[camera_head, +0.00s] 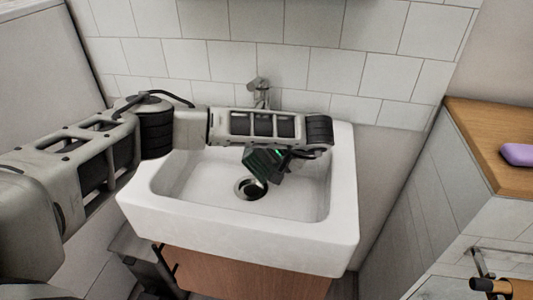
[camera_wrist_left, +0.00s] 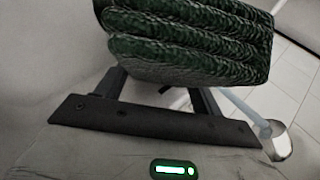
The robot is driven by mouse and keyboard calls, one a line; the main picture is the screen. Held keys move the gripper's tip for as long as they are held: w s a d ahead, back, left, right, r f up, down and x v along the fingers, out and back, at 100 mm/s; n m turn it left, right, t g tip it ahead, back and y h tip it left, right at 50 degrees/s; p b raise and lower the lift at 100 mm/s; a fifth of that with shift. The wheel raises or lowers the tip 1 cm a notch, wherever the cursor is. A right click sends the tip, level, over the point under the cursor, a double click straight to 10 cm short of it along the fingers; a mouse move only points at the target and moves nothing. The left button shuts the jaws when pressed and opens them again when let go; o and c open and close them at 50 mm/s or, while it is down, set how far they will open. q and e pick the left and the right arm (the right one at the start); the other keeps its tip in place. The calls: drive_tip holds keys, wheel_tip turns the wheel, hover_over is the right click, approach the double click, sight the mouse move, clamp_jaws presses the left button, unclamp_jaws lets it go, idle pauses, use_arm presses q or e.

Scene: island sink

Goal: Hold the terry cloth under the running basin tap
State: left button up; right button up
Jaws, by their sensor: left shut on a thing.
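The terry cloth (camera_wrist_left: 190,45) is dark green, folded in thick layers, and fills the top of the left wrist view. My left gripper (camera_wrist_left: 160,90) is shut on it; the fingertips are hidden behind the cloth. In the head view the cloth (camera_head: 258,165) hangs over the white basin (camera_head: 185,172), above the drain. The metal tap (camera_head: 259,90) stands at the back, its lower part hidden by my left arm. In the wrist view a pale streak like water (camera_wrist_left: 243,107) runs from the tap end (camera_wrist_left: 277,139) towards the cloth's edge. I cannot tell whether it touches the cloth.
The basin's rim surrounds the cloth, with a tiled wall close behind. A wooden counter (camera_head: 480,135) with a purple soap-like block (camera_head: 517,154) is at the right. A wooden cabinet (camera_head: 240,280) is below the basin.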

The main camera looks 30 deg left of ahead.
sight(262, 177)
use_arm(q)
drive_tip(key=shift+s, duration=0.1)
drive_tip(key=shift+s+d+r+p, duration=0.15)
drive_tip(key=shift+s+d+p, duration=0.15)
drive_tip(key=shift+s+p, duration=0.35)
drive_tip(key=s+p, duration=0.1)
drive_tip(key=s+d+p, duration=0.1)
drive_tip(key=s+p, duration=0.1)
drive_tip(key=shift+s+d, duration=0.3)
drive_tip(key=shift+s+d+p, duration=0.4)
drive_tip(key=shift+s+p, duration=0.15)
drive_tip(key=shift+s, duration=0.3)
drive_tip(key=shift+s+d, duration=0.1)
drive_tip(key=shift+s, duration=0.2)
